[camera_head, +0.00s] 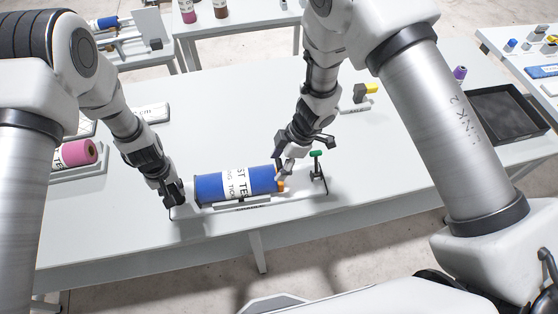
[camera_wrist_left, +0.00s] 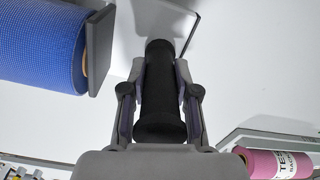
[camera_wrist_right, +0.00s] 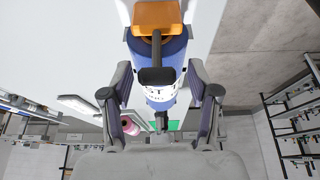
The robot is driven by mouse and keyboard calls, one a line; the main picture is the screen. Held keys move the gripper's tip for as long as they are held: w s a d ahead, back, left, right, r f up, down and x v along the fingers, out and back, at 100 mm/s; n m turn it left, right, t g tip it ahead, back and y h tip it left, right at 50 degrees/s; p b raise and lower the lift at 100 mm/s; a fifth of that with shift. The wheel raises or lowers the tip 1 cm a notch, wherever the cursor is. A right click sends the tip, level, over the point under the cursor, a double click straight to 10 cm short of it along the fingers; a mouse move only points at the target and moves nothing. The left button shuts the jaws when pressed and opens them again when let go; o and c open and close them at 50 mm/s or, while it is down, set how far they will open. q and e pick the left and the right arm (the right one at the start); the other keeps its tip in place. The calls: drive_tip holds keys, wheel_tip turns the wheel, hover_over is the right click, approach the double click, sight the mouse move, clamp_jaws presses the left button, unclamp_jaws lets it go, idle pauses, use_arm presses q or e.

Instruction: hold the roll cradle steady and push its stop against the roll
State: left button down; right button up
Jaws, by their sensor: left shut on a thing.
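A blue roll (camera_head: 235,185) with a white printed band lies in the roll cradle (camera_head: 258,206) near the table's front edge. The cradle's dark end plate (camera_wrist_left: 98,50) stands at the roll's left end. My left gripper (camera_head: 175,196) is shut on the cradle's upright black handle (camera_wrist_left: 160,88). An orange stop (camera_head: 281,187) is at the roll's right end; it also shows in the right wrist view (camera_wrist_right: 157,15) with a dark rod and black knob (camera_wrist_right: 157,76). My right gripper (camera_head: 284,163) is open beside the stop, its fingers either side of the knob. Whether they touch it, I cannot tell.
A green-topped black post (camera_head: 316,154) stands right of the stop. A pink roll (camera_head: 76,153) lies at the left. A yellow and dark block (camera_head: 366,91) and a black tray (camera_head: 505,114) are farther back. The middle of the table is clear.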

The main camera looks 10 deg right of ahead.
use_arm(q)
drive_tip(key=shift+s+f, duration=0.2)
use_arm(e)
drive_tip(key=shift+w, duration=0.1)
drive_tip(key=v, duration=1.2)
use_arm(q)
drive_tip(key=c, duration=0.9)
unclamp_jaws()
drive_tip(key=shift+o, duration=0.6)
drive_tip(key=shift+w, duration=0.35)
drive_tip(key=shift+r, duration=0.1)
